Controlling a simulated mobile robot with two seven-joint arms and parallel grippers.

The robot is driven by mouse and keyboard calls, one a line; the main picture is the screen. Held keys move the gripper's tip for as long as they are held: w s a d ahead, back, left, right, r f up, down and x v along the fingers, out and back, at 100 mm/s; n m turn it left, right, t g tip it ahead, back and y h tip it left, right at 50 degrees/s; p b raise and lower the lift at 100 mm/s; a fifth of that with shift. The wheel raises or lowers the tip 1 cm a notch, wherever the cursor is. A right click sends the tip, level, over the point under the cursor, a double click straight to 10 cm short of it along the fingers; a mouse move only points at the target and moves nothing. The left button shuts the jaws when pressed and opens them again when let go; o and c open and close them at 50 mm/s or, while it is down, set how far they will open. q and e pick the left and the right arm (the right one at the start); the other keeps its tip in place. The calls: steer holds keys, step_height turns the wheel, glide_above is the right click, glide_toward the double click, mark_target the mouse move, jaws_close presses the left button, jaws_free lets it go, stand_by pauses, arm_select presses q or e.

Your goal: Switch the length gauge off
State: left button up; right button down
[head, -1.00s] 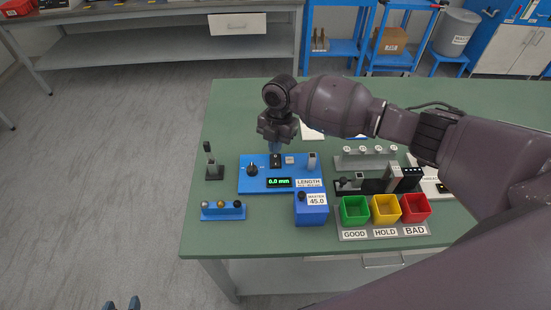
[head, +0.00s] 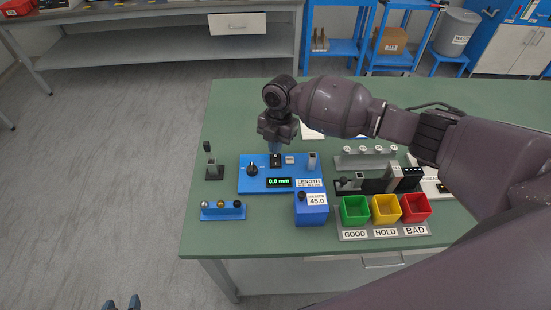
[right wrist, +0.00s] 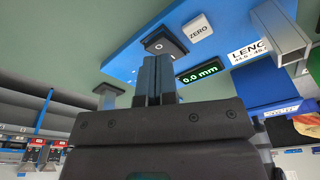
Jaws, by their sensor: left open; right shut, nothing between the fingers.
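The length gauge (head: 245,187) is a blue plate on the green bench, with a black knob, a ZERO button and a display (head: 278,182) lit green at 0.0 mm. Its black rocker switch (head: 275,160) is at the plate's back edge; in the right wrist view the switch (right wrist: 160,38) shows an O mark on the side away from the fingers' base. My right gripper (head: 275,151) is shut and empty, its blue-grey fingertips (right wrist: 156,60) at or just above the switch; I cannot tell whether they touch. My left gripper (head: 122,304) is open at the bottom left, away from the bench.
In front of the gauge stand a blue MASTER 45.0 block (head: 312,212) and a small blue rack (head: 223,212). Green, yellow and red bins (head: 355,209) stand to the right. A grey post stand (head: 213,172) is at the left. My right arm covers the bench's right side.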

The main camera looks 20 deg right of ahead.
steer(key=shift+f, duration=0.25)
steer(key=shift+f+b, duration=0.3)
steer(key=shift+f, duration=0.1)
stand_by(0.3)
steer(key=shift+f, duration=0.2)
steer(key=shift+f, duration=0.2)
stand_by(0.3)
steer(key=shift+r, duration=0.1)
steer(key=shift+r+p, duration=1.45)
steer(key=shift+r, duration=0.9)
steer(key=shift+r+p, duration=0.8)
steer(key=shift+r, duration=0.3)
